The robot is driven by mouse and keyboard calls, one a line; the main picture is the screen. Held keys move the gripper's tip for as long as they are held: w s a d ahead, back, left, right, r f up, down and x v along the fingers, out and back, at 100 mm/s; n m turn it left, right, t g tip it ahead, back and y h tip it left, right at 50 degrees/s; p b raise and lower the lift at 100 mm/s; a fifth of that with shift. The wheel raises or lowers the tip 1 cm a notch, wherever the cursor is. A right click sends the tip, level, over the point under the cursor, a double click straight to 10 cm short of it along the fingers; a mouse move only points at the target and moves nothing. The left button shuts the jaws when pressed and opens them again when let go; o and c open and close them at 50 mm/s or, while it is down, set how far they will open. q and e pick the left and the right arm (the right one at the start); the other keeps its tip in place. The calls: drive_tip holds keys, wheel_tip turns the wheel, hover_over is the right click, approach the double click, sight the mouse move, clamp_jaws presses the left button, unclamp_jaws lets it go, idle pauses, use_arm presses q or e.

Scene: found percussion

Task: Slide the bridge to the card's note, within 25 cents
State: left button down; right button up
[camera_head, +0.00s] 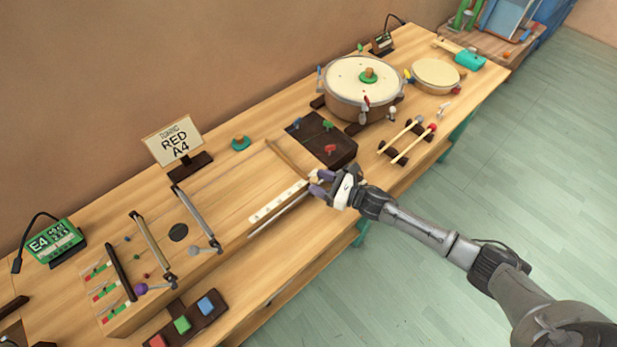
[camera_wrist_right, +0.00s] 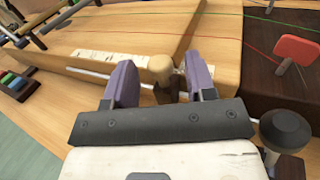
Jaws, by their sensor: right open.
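The card (camera_head: 174,141) stands at the back left and reads "TUNING RED A4". The bridge (camera_head: 287,158) is a thin wooden bar lying across the instrument's top; it also shows in the wrist view (camera_wrist_right: 187,28). A rounded wooden knob (camera_wrist_right: 160,68) stands at its near end. My right gripper (camera_head: 318,184) is open, its purple fingers on either side of this knob in the wrist view (camera_wrist_right: 160,84). Whether either finger touches it, I cannot tell. A white marked strip (camera_head: 278,202) and a metal rod run along the near edge. My left gripper is out of view.
A green display (camera_head: 54,241) at the far left reads "E4". A dark block with colored pegs (camera_head: 322,138) lies right of the bridge; a red peg (camera_wrist_right: 297,49) stands close to my gripper. A drum (camera_head: 362,88) and two mallets (camera_head: 408,143) are further right.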

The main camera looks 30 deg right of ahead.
sight(308, 184)
drive_tip(key=shift+x, duration=1.95)
clamp_jaws()
